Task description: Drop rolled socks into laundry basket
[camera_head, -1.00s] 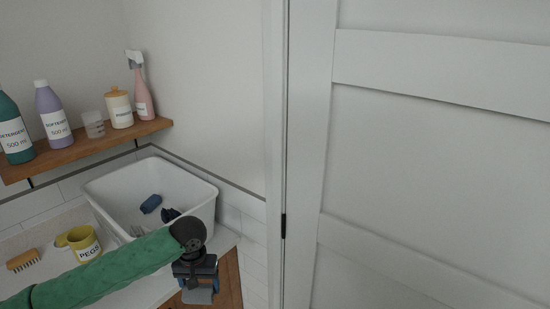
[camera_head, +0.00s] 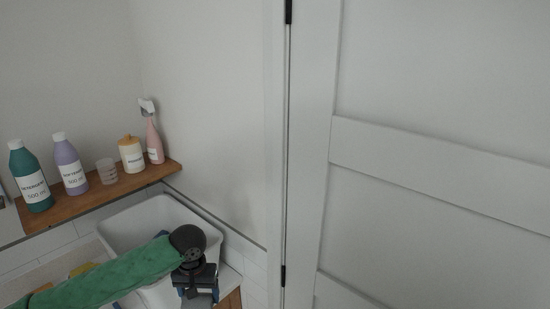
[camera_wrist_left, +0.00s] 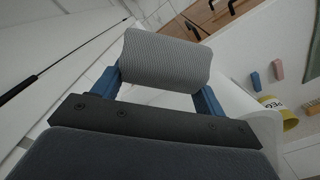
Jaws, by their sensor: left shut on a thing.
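A grey ribbed rolled sock pair (camera_wrist_left: 165,60) is held between the blue fingers of my left gripper (camera_wrist_left: 158,82) in the left wrist view. In the head view my left gripper (camera_head: 198,289) hangs at the bottom, in front of the right end of a white tub (camera_head: 217,246); the roll is not distinguishable there. My green-sleeved arm covers much of the tub and its inside. I cannot tell whether this tub is the laundry basket; no other basket is clearly visible. My right gripper is out of view.
A wooden shelf (camera_head: 98,193) above the tub carries several bottles and a cup. A white panelled door (camera_head: 430,160) fills the right. A yellow pegs cup (camera_wrist_left: 283,108), a pink item (camera_wrist_left: 279,70) and a blue item (camera_wrist_left: 256,81) are on the counter.

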